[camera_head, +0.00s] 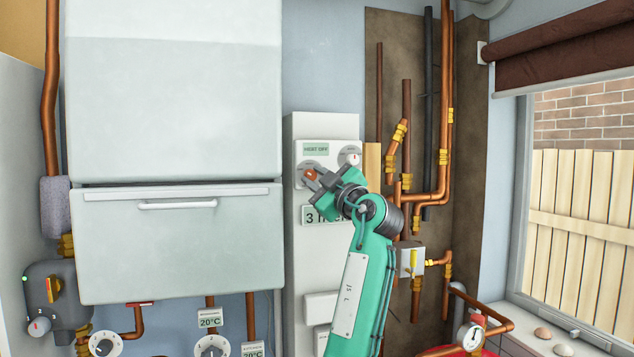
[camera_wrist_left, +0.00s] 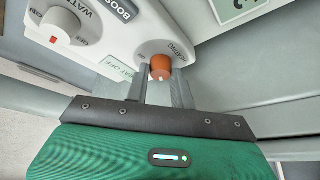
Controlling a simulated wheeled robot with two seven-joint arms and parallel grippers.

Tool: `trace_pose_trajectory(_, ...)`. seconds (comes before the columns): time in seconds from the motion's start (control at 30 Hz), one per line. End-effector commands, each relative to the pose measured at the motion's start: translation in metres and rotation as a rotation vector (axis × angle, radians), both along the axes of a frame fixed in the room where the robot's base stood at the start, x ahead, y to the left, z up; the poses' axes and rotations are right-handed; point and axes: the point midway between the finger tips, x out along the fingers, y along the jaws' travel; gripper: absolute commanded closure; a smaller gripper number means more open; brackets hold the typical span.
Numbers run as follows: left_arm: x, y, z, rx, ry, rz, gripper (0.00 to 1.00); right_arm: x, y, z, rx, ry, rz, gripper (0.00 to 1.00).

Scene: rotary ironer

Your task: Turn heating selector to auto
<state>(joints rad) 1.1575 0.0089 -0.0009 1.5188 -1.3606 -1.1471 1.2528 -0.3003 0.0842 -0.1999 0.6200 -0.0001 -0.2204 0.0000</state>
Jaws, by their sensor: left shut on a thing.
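The heating selector is an orange-red knob (camera_wrist_left: 161,68) with a small white mark, on the white control panel; part of its lettering shows beside it. In the head view the knob (camera_head: 311,174) is partly covered by my gripper. My left gripper (camera_head: 317,180) reaches the panel from the lower right. In the left wrist view its two fingers (camera_wrist_left: 160,78) stand on either side of the knob and are shut on it. The small display (camera_head: 316,149) above reads "HEAT OFF". My right gripper is not in view.
A white water knob (camera_wrist_left: 60,26) sits beside the heating knob; it also shows in the head view (camera_head: 353,156). A lower display (camera_head: 315,214) is partly hidden by my gripper. Copper pipes (camera_head: 442,150) run at the right. A large white cabinet (camera_head: 170,110) stands at the left.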

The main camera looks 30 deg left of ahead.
Motion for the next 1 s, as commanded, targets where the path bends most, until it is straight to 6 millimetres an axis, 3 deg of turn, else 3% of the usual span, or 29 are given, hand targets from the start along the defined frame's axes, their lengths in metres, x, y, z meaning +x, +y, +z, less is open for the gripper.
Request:
trace_pose_trajectory(0.5, -0.003, 0.002, -0.006, 0.263, 0.302, 0.001, 0.99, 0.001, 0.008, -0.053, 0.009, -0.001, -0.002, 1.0)
trace_pose_trajectory(1.0, -0.005, 0.005, -0.003, 0.536, 0.625, 0.002, 0.99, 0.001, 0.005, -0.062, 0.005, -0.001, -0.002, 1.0)
